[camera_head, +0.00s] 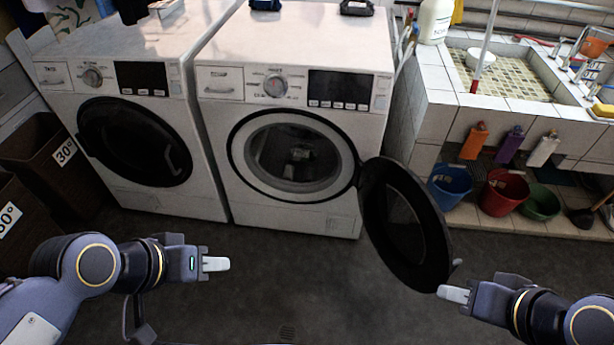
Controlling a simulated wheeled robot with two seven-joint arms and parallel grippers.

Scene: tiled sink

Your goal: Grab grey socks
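Greyish cloth (300,153), possibly the grey socks, shows dimly inside the drum of the right washing machine (225,115); its shape is too small and dark to make out. That machine's round door (405,225) stands open, swung out to the right. My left gripper (216,264) is in front of and below the machines, left of the opening, and touches nothing. My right gripper (453,293) is beside the lower right edge of the open door; I cannot tell if it touches it. The fingers of both look close together, but their gap is not clear.
The left machine (65,76) has its dark door shut. Brown bins (45,150) stand at the left. A tiled sink (440,107) is at the right, with blue (450,187), red (503,195) and green (540,203) buckets below. The floor (290,275) between my grippers is clear.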

